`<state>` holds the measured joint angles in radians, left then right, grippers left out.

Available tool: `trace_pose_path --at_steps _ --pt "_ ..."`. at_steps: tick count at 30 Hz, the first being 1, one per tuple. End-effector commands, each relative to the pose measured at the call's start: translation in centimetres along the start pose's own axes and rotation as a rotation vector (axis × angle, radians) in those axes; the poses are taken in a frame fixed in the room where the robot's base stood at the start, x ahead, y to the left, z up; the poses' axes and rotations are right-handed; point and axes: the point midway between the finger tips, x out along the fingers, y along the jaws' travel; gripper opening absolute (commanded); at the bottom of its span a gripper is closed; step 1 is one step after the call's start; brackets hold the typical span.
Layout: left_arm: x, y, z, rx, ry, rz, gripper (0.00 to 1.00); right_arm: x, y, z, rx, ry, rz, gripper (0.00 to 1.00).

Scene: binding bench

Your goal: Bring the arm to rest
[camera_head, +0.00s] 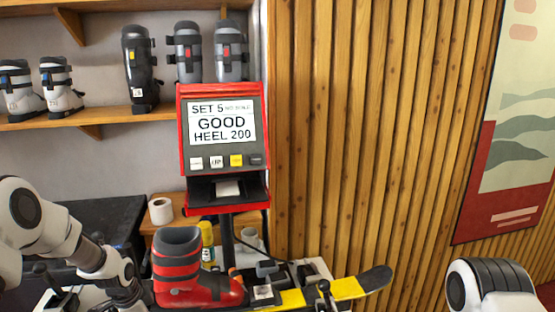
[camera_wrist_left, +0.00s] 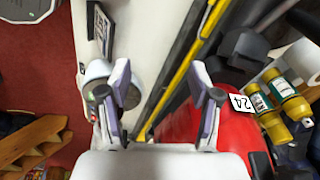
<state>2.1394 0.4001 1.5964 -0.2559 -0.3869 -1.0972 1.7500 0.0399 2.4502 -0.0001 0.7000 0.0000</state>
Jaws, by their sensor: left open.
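My left arm (camera_head: 75,245) comes in from the left in the head view and reaches down beside the red and grey ski boot (camera_head: 180,272). In the left wrist view my left gripper (camera_wrist_left: 158,100) has its two fingers spread wide, with nothing between them. The red boot (camera_wrist_left: 215,130) shows beyond the right finger, partly hidden by it. Whether the finger touches the boot I cannot tell. A part of my right arm (camera_head: 490,285) shows at the lower right of the head view; its gripper is outside the picture.
A red display stand (camera_head: 224,140) reading "GOOD HEEL 200" rises behind the boot. A yellow and black ski (camera_head: 345,288) lies along the bench. A yellow bottle (camera_head: 207,243) and a white roll (camera_head: 160,211) stand behind. Several boots sit on a wall shelf (camera_head: 105,118).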

Motion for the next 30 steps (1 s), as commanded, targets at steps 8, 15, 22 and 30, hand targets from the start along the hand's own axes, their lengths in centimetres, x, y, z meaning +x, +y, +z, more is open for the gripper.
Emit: trace_pose_path --at_steps 8,15,22,30 --pt "10.1 20.4 2.0 -0.519 -0.06 0.077 0.63 0.0 0.0 0.0 0.0 0.0 0.0 0.0" --pt "10.0 32.6 6.9 -0.875 -0.152 0.056 0.63 0.0 0.0 0.0 0.0 0.0 0.0 0.0" --pt "13.9 36.6 9.6 -1.013 -0.178 0.022 0.63 5.3 0.0 0.0 0.0 -0.001 0.0 0.0" --pt "19.0 37.0 10.3 -1.011 -0.177 0.023 0.63 10.4 0.1 0.0 0.0 0.0 0.0 0.0"
